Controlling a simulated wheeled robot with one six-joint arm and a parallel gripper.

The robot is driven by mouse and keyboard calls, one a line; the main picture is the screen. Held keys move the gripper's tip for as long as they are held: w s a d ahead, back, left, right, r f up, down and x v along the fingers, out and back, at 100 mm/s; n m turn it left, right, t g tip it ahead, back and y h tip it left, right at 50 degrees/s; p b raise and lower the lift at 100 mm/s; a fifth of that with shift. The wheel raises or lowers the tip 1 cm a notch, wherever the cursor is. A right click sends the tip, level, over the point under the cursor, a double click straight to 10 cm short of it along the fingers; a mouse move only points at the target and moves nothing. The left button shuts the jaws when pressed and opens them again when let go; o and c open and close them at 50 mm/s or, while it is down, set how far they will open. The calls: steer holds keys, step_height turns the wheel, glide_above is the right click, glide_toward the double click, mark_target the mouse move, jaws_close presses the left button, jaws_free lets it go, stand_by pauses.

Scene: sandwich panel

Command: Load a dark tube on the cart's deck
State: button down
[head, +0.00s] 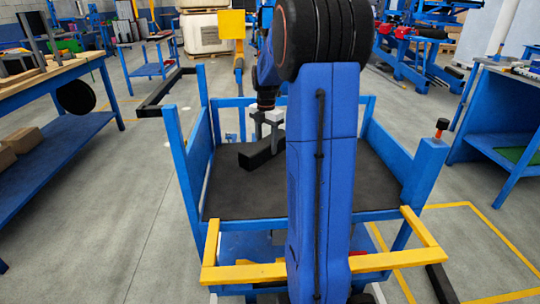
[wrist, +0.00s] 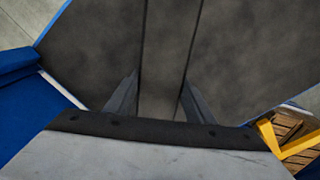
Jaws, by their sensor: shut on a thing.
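The dark tube (head: 256,154) is a long black square-sided bar over the cart's deck (head: 240,199), near its back left part. My gripper (head: 266,136) is shut on the tube. In the wrist view the tube (wrist: 166,50) runs away from between the two fingers (wrist: 157,105), with the dark deck (wrist: 240,60) behind it. I cannot tell whether the tube touches the deck or hangs just above it. My arm hides the right middle of the deck in the head view.
The cart has raised blue side panels (head: 394,166) and a yellow front bar (head: 243,273). A workbench (head: 60,75) stands at the left and a blue table (head: 500,110) at the right. The deck's visible front left is bare. Floor at the left is clear.

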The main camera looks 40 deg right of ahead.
mark_target(266, 141)
steer(key=shift+f, duration=2.2)
steer(key=shift+f, duration=0.1)
steer(key=c, duration=0.8)
jaws_free()
steer(key=shift+c, duration=0.2)
step_height(266, 141, up, 12)
steer(key=shift+r, duration=0.1)
